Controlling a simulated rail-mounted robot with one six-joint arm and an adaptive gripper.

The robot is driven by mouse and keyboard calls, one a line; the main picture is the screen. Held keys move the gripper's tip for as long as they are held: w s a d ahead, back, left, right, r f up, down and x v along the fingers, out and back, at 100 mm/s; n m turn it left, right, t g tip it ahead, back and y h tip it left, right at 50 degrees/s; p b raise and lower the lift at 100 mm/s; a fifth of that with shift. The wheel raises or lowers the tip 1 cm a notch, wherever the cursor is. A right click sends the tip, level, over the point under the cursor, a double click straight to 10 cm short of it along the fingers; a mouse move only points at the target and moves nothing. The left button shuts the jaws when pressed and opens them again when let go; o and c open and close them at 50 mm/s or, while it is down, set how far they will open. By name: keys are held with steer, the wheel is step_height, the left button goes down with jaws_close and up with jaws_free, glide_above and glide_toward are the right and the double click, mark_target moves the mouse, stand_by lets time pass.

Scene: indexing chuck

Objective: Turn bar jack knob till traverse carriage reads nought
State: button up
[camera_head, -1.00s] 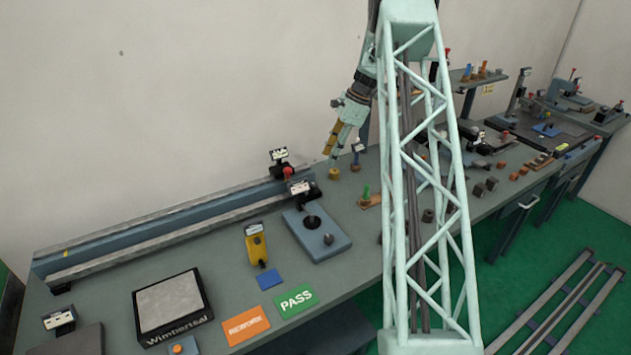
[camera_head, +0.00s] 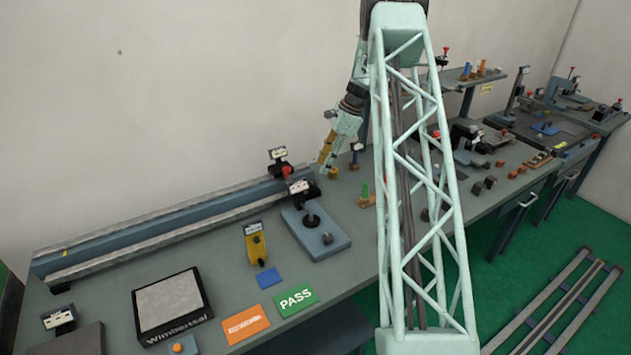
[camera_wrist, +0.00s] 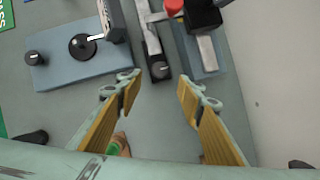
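My gripper (camera_wrist: 158,90) is open and empty, its two yellow-padded fingers spread apart in the wrist view. In the head view my gripper (camera_head: 327,166) is low over the bench at the right end of the long rails. A black knob with a pale mark (camera_wrist: 160,70) sits at the end of a narrow rail, just beyond the fingertips and apart from them; I cannot tell it apart in the head view. The carriage (camera_head: 279,160) stands on the rails with a small readout and a red knob (camera_head: 287,171). Its digits are too small to read.
A blue plate (camera_wrist: 75,65) with a black disc and small knob lies left of the rail end. A small post (camera_head: 355,153) stands right of my gripper. A brown block with a green peg (camera_head: 365,194) is nearby. Bench in front of the wall is partly clear.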

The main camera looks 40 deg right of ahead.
mark_target(314, 183)
steer(key=x, duration=0.9)
steer(key=shift+a, duration=0.1)
steer(key=c, duration=0.9)
steer(key=shift+o, duration=0.2)
steer(key=shift+w+n, duration=0.1)
steer(key=shift+n, duration=0.3)
